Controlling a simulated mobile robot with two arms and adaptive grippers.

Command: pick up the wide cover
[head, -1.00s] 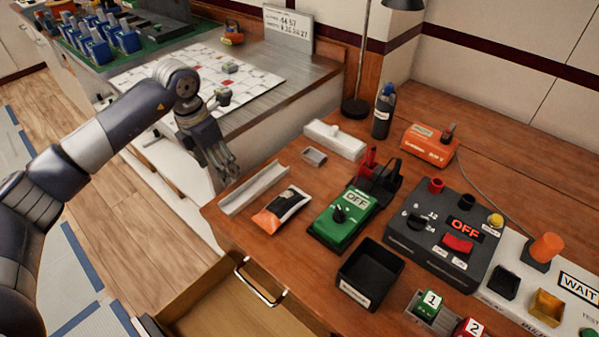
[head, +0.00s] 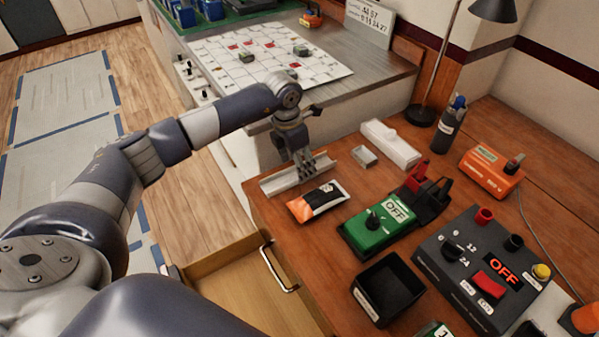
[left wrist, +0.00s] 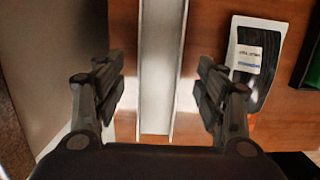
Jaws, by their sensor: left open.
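The wide cover appears to be the long, light grey, channel-shaped piece (head: 283,181) lying on the wooden bench near its left edge. In the left wrist view the cover (left wrist: 158,70) runs top to bottom through the middle of the picture. My left gripper (head: 305,164) points down at the cover and hides part of it in the head view. In the left wrist view the left gripper (left wrist: 163,85) is open, with one finger on each side of the cover and nothing held. Height above the bench is hard to tell. My right gripper is not in view.
An orange-and-black packet (head: 316,201) lies close beside the cover. An open drawer (head: 235,285) juts out below the bench edge.

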